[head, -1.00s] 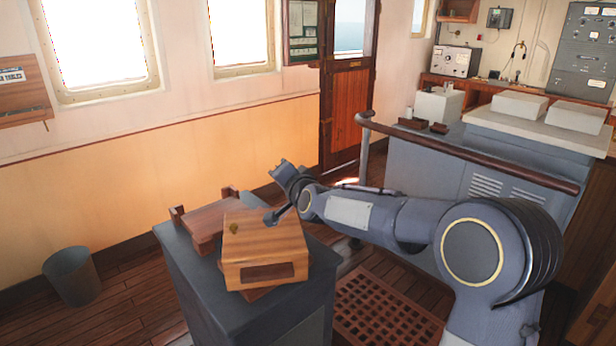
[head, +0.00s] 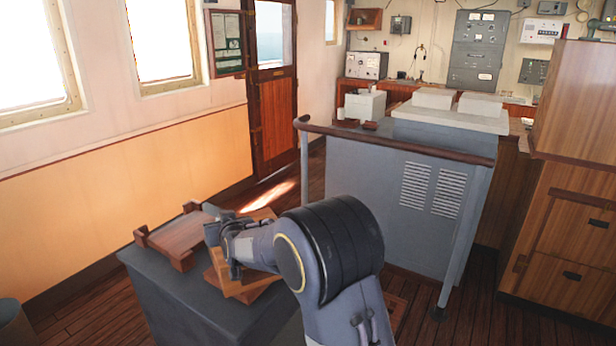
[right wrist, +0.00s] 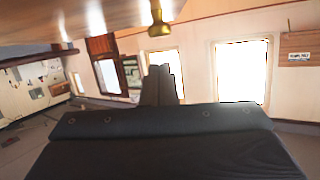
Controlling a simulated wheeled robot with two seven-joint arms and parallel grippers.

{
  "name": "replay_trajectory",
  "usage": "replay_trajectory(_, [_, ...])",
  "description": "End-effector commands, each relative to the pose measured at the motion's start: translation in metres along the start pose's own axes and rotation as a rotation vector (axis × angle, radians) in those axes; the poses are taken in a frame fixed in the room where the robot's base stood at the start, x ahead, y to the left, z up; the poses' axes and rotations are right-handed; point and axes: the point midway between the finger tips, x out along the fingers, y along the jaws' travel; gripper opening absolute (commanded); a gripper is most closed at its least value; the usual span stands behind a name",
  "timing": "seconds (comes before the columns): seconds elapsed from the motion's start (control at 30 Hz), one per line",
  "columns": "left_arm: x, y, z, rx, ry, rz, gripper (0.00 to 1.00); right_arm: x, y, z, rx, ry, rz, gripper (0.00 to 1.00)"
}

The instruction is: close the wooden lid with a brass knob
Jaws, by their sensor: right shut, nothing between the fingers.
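The wooden box with the lid (head: 262,214) sits on the grey pedestal, mostly hidden behind my right arm in the head view. In the right wrist view, which is upside down, the lid's wooden surface (right wrist: 95,14) fills the top edge. The brass knob (right wrist: 158,22) stands out from it; my arm hides the knob in the head view. My right gripper (head: 222,230) is at the box's left side, its fingers (right wrist: 160,84) shut and empty, close to the knob but apart from it in the wrist view. I cannot tell whether the lid is fully down. My left gripper is not in view.
A wooden tray with raised ends (head: 176,240) lies on the grey pedestal (head: 165,290), left of the box. A grey console (head: 370,185) with a brown handrail (head: 400,140) stands behind to the right. Wooden drawers (head: 565,235) are at the far right.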

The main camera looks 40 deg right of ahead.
Motion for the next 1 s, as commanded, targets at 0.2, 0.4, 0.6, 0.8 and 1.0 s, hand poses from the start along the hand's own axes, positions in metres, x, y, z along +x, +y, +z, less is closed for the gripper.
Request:
replay_trajectory(0.2, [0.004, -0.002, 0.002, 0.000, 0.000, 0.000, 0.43, 0.006, -0.004, 0.018, -0.008, -0.002, 0.002, 0.00])
replay_trajectory(0.4, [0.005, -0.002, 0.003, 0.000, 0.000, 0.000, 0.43, 0.008, -0.005, 0.025, -0.006, 0.000, 0.003, 0.00])
replay_trajectory(0.6, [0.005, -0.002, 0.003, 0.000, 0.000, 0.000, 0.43, 0.008, -0.006, 0.026, -0.005, -0.002, 0.002, 0.00])
replay_trajectory(0.8, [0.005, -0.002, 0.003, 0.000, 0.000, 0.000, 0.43, 0.008, -0.006, 0.027, -0.005, -0.004, 0.002, 0.00])
replay_trajectory(1.0, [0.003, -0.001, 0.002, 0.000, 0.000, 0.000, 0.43, 0.007, -0.006, 0.023, -0.005, -0.004, 0.002, 0.00])
